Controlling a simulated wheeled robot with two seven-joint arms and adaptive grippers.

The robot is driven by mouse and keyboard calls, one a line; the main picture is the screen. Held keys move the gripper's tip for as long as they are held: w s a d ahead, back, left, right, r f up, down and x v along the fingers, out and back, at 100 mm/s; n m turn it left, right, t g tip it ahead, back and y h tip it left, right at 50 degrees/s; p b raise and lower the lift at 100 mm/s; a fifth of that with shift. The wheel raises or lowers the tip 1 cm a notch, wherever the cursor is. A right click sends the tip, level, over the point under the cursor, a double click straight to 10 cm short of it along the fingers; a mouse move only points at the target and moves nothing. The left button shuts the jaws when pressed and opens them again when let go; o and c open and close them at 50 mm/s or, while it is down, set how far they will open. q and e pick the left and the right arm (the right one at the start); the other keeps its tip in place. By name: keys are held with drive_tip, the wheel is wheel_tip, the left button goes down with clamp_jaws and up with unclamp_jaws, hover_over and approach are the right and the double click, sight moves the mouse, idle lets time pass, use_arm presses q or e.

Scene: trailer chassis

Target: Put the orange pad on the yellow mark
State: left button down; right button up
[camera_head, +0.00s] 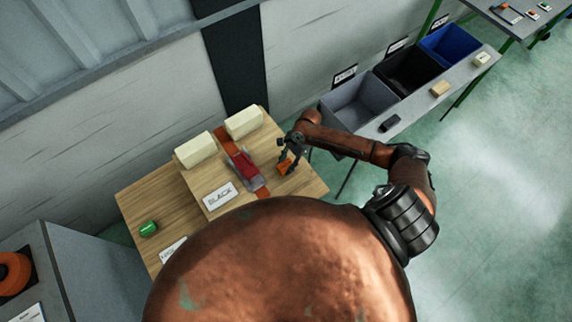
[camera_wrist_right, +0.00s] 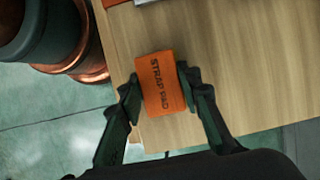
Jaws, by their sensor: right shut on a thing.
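The orange pad (camera_head: 285,168), lettered "STRAP PAD", is between the fingers of my right gripper (camera_head: 289,155), near the right edge of the wooden table (camera_head: 312,188). In the right wrist view, the fingers of my right gripper (camera_wrist_right: 160,88) close on two opposite sides of the orange pad (camera_wrist_right: 163,82). Bare wood shows below the pad there; I cannot tell whether the pad touches it. I cannot make out a yellow mark in either view. My left gripper is not in view.
A red and grey strap assembly (camera_head: 244,170) lies left of the pad, between two cream blocks (camera_head: 195,150) and a "BLACK" card (camera_head: 220,196). A green object (camera_head: 148,228) sits farther left. Grey (camera_head: 347,103), black (camera_head: 404,72) and blue (camera_head: 449,44) bins stand behind right.

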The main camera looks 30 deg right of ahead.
drive_tip(key=o, duration=1.2)
drive_tip(key=v, duration=1.2)
